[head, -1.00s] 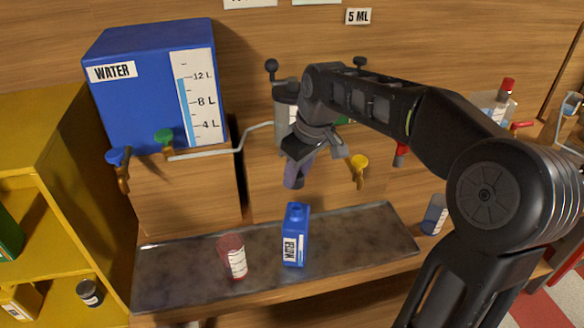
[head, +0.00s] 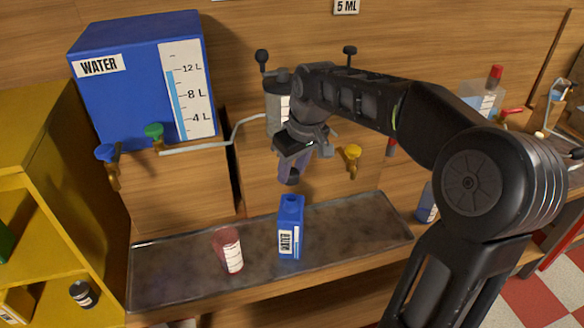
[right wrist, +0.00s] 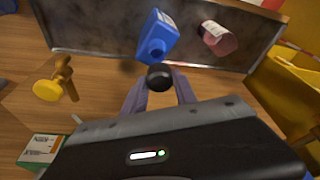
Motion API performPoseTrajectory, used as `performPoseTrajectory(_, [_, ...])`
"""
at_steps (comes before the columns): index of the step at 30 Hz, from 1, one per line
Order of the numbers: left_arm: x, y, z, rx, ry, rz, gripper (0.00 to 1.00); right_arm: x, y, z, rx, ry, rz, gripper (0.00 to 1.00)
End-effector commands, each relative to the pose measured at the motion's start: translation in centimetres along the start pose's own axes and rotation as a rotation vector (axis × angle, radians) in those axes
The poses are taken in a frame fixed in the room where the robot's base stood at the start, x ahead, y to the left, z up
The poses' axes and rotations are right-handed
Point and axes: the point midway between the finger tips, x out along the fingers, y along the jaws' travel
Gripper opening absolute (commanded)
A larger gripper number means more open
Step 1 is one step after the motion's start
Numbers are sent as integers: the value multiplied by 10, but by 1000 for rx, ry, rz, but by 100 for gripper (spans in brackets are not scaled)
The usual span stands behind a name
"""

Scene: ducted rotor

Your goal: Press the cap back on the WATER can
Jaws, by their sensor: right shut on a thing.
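The blue WATER can (head: 291,226) stands upright on the dark metal tray, its open neck at the top; in the right wrist view the can (right wrist: 157,36) shows its neck toward the gripper. My right gripper (head: 290,176) is shut on a dark round cap, which shows between its fingertips in the right wrist view (right wrist: 160,77). The gripper points down above the can's neck, and the cap looks apart from it in the head view. The exact sideways alignment is hard to tell. My left gripper is not in view.
A red-tinted cup (head: 228,250) stands left of the can on the tray (head: 180,270). Behind are the blue WATER tank (head: 130,85), a metal pipe (head: 205,149) and a yellow tap (head: 353,155). A yellow shelf (head: 40,150) stands at the left.

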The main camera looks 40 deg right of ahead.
Motion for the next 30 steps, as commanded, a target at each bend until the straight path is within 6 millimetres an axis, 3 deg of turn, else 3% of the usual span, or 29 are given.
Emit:
performPoseTrajectory(15, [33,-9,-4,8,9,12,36,46,0,13,0,0,0,0])
performPoseTrajectory(30, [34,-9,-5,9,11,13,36,50,0,14,0,0,0,0])
